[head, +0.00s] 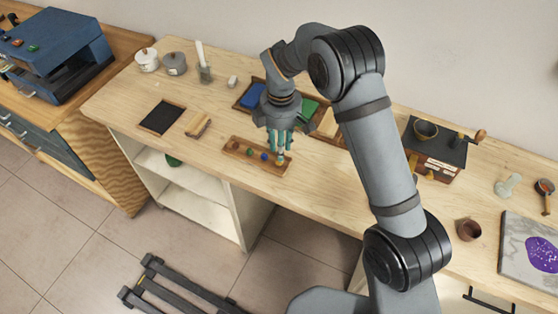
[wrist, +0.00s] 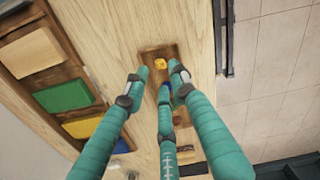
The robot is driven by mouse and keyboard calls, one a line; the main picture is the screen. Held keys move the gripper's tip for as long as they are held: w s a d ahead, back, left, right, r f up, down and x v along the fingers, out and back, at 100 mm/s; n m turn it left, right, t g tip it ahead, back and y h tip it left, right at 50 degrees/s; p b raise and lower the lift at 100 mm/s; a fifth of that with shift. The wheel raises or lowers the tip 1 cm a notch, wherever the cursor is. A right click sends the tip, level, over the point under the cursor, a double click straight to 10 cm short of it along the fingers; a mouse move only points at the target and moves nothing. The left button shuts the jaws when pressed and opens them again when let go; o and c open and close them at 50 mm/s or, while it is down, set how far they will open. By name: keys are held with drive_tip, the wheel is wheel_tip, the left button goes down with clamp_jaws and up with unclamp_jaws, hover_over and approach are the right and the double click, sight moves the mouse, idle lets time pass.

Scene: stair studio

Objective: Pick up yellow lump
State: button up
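The yellow lump (wrist: 159,63) lies near one end of a small wooden tray (wrist: 148,52) in the wrist view. In the head view it is at the right end of the tray (head: 231,149), partly hidden by my gripper's fingers. My gripper (head: 279,150) points down over that end. In the wrist view my gripper's (wrist: 161,76) three teal fingers are spread apart with nothing between them, and the lump shows just beyond the tips. A blue lump (head: 264,156) sits left of it in the tray; the fingers hide much of the row in the wrist view.
Behind the tray stands a wooden box with blue (head: 252,95) and green (head: 308,108) blocks. A dark square mat (head: 161,117) and a small wooden block (head: 197,125) lie to the left. The table's front edge is close to the tray.

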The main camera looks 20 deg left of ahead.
drive_tip(key=shift+a+f+p, duration=0.15)
drive_tip(key=shift+f+p, duration=0.45)
drive_tip(key=shift+f, duration=0.85)
drive_tip(key=shift+a+f+p, duration=0.1)
drive_tip(key=shift+f+p, duration=0.5)
drive_tip(key=shift+f, duration=0.8)
drive_tip(key=shift+c, duration=1.3)
drive_tip(key=shift+c, duration=1.4)
